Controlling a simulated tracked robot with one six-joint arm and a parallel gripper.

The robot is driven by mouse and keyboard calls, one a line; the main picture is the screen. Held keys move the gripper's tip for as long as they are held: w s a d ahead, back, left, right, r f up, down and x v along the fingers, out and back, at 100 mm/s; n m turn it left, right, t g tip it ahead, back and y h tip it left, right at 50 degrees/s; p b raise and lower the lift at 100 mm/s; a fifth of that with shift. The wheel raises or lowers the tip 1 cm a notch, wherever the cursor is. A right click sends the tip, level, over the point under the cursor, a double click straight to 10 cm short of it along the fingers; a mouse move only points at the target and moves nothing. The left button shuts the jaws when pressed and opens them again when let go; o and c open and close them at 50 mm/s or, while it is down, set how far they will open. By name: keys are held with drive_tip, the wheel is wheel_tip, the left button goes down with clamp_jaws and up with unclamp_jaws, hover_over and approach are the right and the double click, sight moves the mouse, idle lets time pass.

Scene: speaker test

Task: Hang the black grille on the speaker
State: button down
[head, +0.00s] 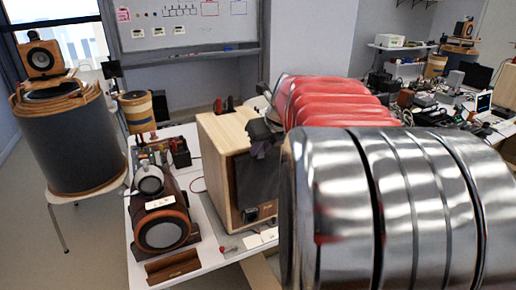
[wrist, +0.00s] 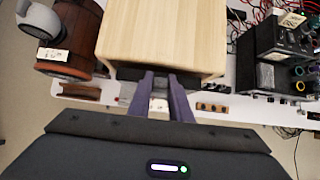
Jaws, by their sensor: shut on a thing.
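The speaker (head: 222,138) is a pale wooden box on the white table. Its top fills the upper middle of the wrist view (wrist: 165,32). The black grille (head: 257,182) is a dark panel at the speaker's front face, covering much of it. In the wrist view the grille (wrist: 127,74) shows only as a thin dark strip along the box's front edge. My gripper (wrist: 160,78) is shut on the grille's upper edge; it also shows in the head view (head: 262,140), partly behind my arm. I cannot tell whether the grille touches the speaker or stands slightly off it.
A small wooden tray (head: 173,266) lies at the table's front edge. Electronic equipment (wrist: 280,45) stands to the right. My arm hides much of the head view's right side.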

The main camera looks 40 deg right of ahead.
drive_tip(key=shift+w+d, duration=0.1)
drive_tip(key=shift+w, duration=0.25)
idle(0.7)
drive_tip(key=shift+f, duration=0.65)
idle(2.1)
drive_tip(key=c, duration=1.5)
unclamp_jaws()
drive_tip(key=shift+c, duration=0.2)
drive_tip(key=shift+s, duration=0.1)
drive_tip(key=v, duration=1.3)
drive_tip(key=shift+s+r, duration=0.2)
drive_tip(key=shift+r, duration=0.1)
